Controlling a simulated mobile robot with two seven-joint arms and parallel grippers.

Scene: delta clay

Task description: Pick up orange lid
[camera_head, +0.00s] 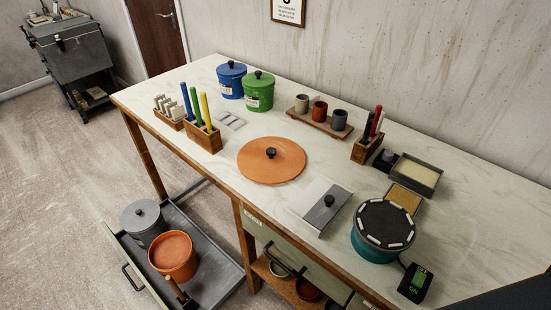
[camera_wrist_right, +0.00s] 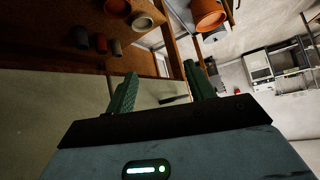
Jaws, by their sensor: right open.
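The orange lid (camera_head: 256,167) is a flat round disc with a black knob on top. It lies flat near the middle of the pale worktop, with its knob facing up. My right gripper (camera_wrist_right: 160,78) shows in the right wrist view, with its two green fingers apart and nothing between them. The lid is not seen in that view, and the gripper is not clearly seen in the head view. My left gripper is in neither view.
A grey trowel-like plate (camera_head: 327,207) with a black knob and a teal pot (camera_head: 372,247) stand right of the lid. A wooden block (camera_head: 203,138) with colored tools stands left. Blue (camera_head: 231,82) and green (camera_head: 258,93) canisters stand behind. An open drawer (camera_head: 217,270) holds pots below.

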